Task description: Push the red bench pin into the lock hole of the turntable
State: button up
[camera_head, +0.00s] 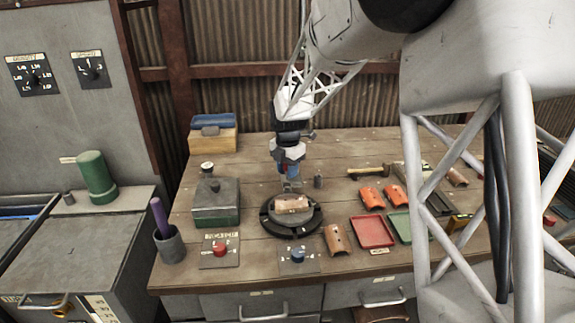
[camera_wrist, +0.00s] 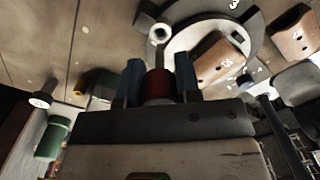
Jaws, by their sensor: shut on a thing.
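The turntable (camera_head: 268,226) is a dark round ring on the bench with a grey plate in the middle. A copper-brown curved piece (camera_head: 291,204) lies on it. My gripper (camera_head: 291,184) is at the back edge of the turntable, pointing down. In the wrist view its blue-sided fingers (camera_wrist: 158,76) are shut on the red bench pin (camera_wrist: 158,86). The lock hole (camera_wrist: 159,33) shows as a dark opening in a pale round collar at the ring's edge, apart from the pin in that view. The pin's height above the hole cannot be told.
A small dark post (camera_head: 318,180) stands just right of my gripper. A grey-green box (camera_head: 216,203) is to the left. Red (camera_head: 373,232) and green trays and several curved copper pieces (camera_head: 337,240) lie to the right. Two knob panels (camera_head: 298,262) are in front.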

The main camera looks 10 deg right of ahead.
aim_at(288, 184)
jog(key=shift+f, duration=1.1)
jog(key=shift+f, duration=1.7)
dwell(1.5)
jog(key=o, duration=0.7)
jog(key=shift+f, duration=0.1)
jog(key=o, duration=0.5)
jog(key=shift+r, duration=3.1)
jog(key=shift+s+r, duration=0.1)
